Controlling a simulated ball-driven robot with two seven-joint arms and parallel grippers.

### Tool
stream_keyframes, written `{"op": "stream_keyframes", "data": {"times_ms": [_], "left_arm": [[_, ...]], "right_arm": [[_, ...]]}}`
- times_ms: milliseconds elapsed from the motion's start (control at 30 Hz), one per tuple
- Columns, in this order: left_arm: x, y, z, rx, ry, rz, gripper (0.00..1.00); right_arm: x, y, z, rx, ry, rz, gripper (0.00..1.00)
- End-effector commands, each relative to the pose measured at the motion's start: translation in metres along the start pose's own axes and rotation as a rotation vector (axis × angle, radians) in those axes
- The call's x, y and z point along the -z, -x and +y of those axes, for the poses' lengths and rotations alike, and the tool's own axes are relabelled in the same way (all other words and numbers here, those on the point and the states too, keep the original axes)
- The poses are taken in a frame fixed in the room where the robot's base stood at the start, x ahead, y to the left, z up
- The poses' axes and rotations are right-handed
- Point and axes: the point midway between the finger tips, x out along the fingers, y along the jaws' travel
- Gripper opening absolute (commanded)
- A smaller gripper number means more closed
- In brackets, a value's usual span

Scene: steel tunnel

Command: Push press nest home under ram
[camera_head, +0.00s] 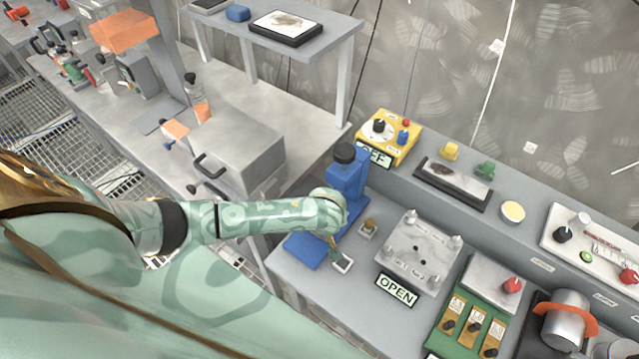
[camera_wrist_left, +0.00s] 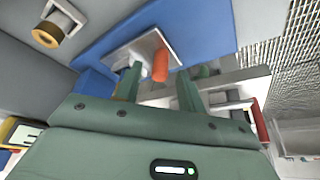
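The blue press (camera_head: 345,185) with a black knob on top stands on the grey bench, with a flat blue plate (camera_head: 304,251) at its left. In the left wrist view the blue press base (camera_wrist_left: 205,30) carries a pale plate (camera_wrist_left: 150,42) with an orange pin (camera_wrist_left: 160,65). My left gripper (camera_head: 336,252) is low beside the press. Its fingers (camera_wrist_left: 158,78) are apart, with the pin showing between them; contact cannot be told. The ram is mostly hidden. My right gripper is out of view.
A brass knob on a small block (camera_head: 369,228) stands right of the press. Right of it are a metal plate with posts (camera_head: 418,252), an OPEN sign (camera_head: 397,290) and a green panel (camera_head: 470,310). A yellow switch box (camera_head: 388,135) is behind. A grey box (camera_head: 235,145) is at left.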

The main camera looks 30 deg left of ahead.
Motion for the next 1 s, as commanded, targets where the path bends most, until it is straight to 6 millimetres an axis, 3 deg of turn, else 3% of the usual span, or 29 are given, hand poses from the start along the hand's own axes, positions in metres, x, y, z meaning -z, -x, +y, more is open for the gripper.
{"op": "stream_keyframes", "data": {"times_ms": [133, 467, 600, 633, 833, 1000], "left_arm": [[0.0, -0.016, 0.0, -0.001, 0.0, 0.0, 0.39], [0.0, -0.019, 0.0, -0.001, 0.0, 0.0, 0.39], [0.0, -0.019, 0.0, -0.001, 0.0, 0.0, 0.03], [0.0, -0.019, 0.0, -0.001, 0.0, 0.0, 0.0], [0.005, -0.017, 0.003, -0.004, 0.005, 0.004, 0.0], [0.025, -0.014, 0.018, -0.014, 0.026, 0.019, 0.0]], "right_arm": [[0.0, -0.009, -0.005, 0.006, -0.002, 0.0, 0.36], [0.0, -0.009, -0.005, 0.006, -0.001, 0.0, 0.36], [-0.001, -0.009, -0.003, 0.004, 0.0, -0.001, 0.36], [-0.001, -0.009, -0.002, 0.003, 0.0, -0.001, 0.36], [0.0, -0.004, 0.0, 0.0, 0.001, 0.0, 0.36], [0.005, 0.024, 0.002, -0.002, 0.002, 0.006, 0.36]]}}
